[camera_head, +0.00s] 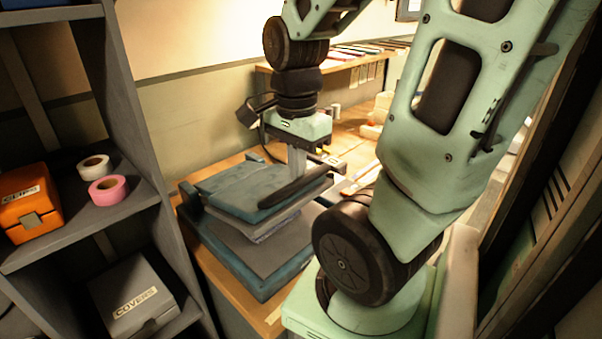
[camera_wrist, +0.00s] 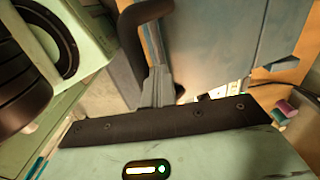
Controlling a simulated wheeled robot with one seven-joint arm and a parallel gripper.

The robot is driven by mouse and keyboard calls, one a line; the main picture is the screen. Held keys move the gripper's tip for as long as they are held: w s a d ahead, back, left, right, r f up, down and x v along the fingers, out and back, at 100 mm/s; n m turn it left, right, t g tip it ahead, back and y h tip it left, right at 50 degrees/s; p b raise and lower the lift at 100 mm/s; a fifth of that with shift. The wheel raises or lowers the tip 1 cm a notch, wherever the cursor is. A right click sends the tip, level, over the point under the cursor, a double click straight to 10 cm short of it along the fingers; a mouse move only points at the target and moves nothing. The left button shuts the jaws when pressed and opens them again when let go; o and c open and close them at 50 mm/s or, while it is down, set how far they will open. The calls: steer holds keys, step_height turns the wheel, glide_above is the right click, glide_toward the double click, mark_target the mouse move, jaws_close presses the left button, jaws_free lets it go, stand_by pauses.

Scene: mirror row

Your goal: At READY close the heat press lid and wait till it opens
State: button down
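The heat press stands on the wooden bench in the head view. Its blue lid (camera_head: 250,187), with a grey plate under it, is raised a little above the blue base (camera_head: 248,268), leaving a gap. The lid's dark handle (camera_head: 299,189) sticks out at its front right. My gripper (camera_head: 297,176) points down at the handle, its narrow fingers together. In the wrist view the shut fingers (camera_wrist: 158,90) are beside the curved black handle (camera_wrist: 128,45), with the blue lid (camera_wrist: 225,40) behind. I cannot tell whether they touch the handle. No READY sign is readable.
A grey shelf (camera_head: 165,235) on the left holds an orange CLIPS box (camera_head: 28,203), white and pink tape rolls (camera_head: 107,190) and a grey COVERS box (camera_head: 134,298). The bench (camera_head: 348,140) runs on behind the press, with small items on it. A wall stands behind.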

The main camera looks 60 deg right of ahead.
mark_target(297, 202)
step_height(297, 202, down, 4)
steer(key=b, duration=0.4)
steer(key=shift+r, duration=0.1)
stand_by(0.4)
steer(key=shift+r, duration=0.15)
stand_by(0.3)
